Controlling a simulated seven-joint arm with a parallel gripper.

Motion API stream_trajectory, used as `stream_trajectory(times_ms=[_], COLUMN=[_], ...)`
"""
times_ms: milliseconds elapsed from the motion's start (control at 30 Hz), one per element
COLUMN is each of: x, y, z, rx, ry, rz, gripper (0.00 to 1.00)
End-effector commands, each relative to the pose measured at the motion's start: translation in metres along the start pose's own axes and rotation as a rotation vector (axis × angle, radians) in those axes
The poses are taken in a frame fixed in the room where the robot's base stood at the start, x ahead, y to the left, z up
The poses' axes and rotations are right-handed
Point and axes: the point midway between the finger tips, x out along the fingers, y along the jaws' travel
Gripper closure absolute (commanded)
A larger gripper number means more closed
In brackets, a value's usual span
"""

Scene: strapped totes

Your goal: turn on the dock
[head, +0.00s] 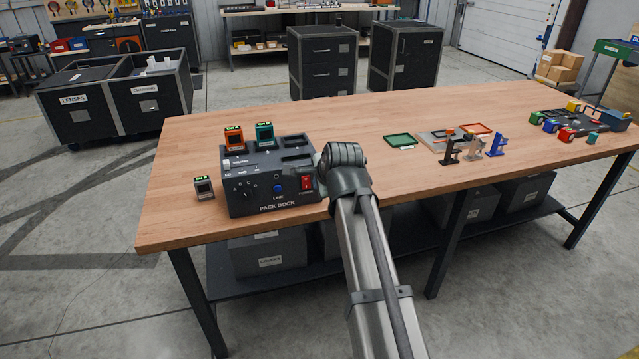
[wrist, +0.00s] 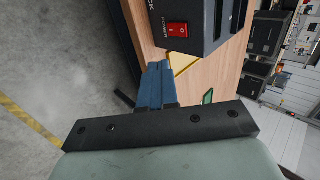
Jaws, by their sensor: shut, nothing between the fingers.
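The dark pack dock (head: 250,207), labelled PACK DOCK, stands at the left part of the table. Its red power switch (head: 306,183) is on the front face at the right; the switch also shows in the wrist view (wrist: 177,30), with POWER printed beside it. I cannot tell its position. An orange pack (head: 234,138) and a teal pack (head: 265,136) sit in the dock's back slots. A grey pack (head: 203,189) stands on the table left of the dock. My gripper (wrist: 158,66) is shut and empty, its blue fingers apart from the switch; the head view hides them behind my arm.
The wooden table (head: 360,120) has free room behind the dock. A green tray (head: 400,141), small clamp-like stands (head: 473,145) and a cluster of coloured parts (head: 570,125) lie to the right. Dark wheeled totes (head: 150,103) stand on the floor behind.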

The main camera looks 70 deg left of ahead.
Motion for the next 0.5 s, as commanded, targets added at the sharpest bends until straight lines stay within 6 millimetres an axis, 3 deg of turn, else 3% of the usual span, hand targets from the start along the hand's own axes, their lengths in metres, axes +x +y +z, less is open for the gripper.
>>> stream_trajectory(times_ms=[500], x=[0.008], y=[0.013], z=[0.002], rx=[0.0], ry=[0.0], rz=[-0.002], gripper=[1.0])
